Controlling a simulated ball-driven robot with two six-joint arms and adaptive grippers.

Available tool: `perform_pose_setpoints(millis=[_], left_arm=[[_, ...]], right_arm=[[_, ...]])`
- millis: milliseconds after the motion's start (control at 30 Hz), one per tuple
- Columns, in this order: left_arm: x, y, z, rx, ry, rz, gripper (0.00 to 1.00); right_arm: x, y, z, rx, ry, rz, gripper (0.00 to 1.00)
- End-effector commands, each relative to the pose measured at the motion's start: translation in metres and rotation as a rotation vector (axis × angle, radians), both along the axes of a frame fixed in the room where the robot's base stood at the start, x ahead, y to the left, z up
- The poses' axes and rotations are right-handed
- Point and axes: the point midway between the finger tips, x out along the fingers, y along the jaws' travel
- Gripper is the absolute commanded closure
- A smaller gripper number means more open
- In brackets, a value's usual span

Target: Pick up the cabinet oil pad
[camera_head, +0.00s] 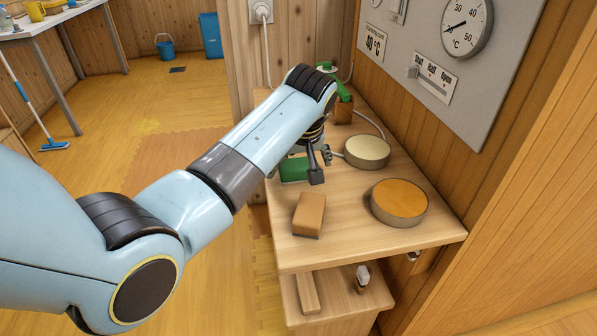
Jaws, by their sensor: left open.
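A brown block-shaped pad (308,213) with a dark underside lies near the front left of the wooden cabinet top (350,248). A green block (294,170) lies farther back, partly hidden by my left gripper. No label shows which of these is the cabinet oil pad. My left gripper (321,163) is open over the cabinet top, beside the green block and behind the brown pad. It is apart from the brown pad. My left arm hides part of the gripper. My right gripper is not in view.
A round tin with an orange top (399,199) and a pale-topped round tin (367,151) stand right of the gripper. A brown block with a green thing (343,106) stands farther back. The wall panel (430,60) bounds the right side. A lower shelf (340,307) holds small items.

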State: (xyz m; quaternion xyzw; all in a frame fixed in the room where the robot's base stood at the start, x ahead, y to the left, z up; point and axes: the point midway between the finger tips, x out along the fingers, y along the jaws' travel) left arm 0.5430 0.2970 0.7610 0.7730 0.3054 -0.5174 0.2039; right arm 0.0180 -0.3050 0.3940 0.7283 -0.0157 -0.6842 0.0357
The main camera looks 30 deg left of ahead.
Motion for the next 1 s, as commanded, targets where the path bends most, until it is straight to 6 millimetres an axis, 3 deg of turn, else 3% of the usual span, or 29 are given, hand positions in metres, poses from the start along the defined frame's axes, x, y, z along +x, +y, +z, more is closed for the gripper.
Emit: perform_pose_setpoints(millis=[167, 567, 1000], left_arm=[[0.000, 0.000, 0.001, 0.000, -0.001, 0.000, 0.01], [0.000, 0.000, 0.001, 0.000, -0.001, 0.000, 0.53], [0.001, 0.001, 0.011, 0.000, -0.002, -0.002, 0.53]], right_arm=[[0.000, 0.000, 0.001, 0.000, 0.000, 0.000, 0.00], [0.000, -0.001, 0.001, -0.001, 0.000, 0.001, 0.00], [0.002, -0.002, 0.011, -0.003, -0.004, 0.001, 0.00]])
